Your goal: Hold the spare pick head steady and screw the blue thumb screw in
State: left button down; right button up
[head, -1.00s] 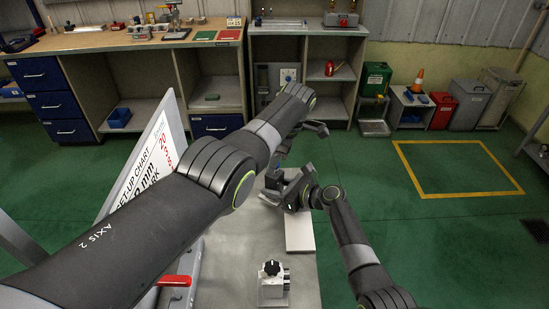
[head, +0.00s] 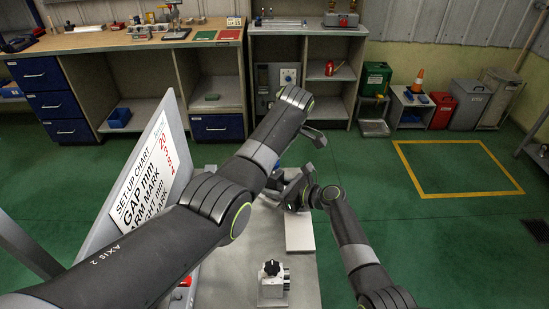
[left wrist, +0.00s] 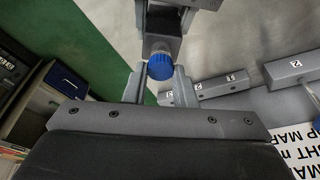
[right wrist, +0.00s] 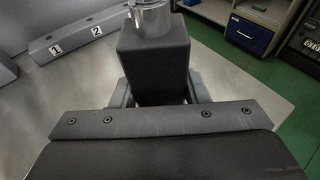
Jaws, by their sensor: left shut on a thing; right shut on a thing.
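The blue thumb screw (left wrist: 160,66) shows in the left wrist view between the fingers of my left gripper (left wrist: 159,84), which is shut on it. It sits against the end of a grey block (left wrist: 160,22); how deep its thread goes is hidden. In the right wrist view my right gripper (right wrist: 160,92) is shut on the spare pick head, a dark upright block (right wrist: 154,60) with a silver cylinder (right wrist: 152,17) on top. In the head view my right gripper (head: 296,190) is above the bench, and my left arm hides most of the left gripper.
A set-up chart (head: 150,185) stands on the left of the grey bench (head: 235,262). A small device with a black knob (head: 272,280) sits near the front, and a white plate (head: 300,235) lies behind it. Numbered grey blocks (right wrist: 80,36) lie on the bench.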

pick_arm(q)
jog(key=m+t+h, duration=0.1)
jog(key=m, duration=0.4)
jog(key=m+h, duration=0.1)
jog(key=m, duration=0.3)
jog(key=m+h, duration=0.1)
jog(key=m, duration=0.4)
jog(key=m+h, duration=0.1)
jog(key=m, duration=0.4)
jog(key=c, duration=1.4)
grip_release()
jog(key=shift+o, duration=0.2)
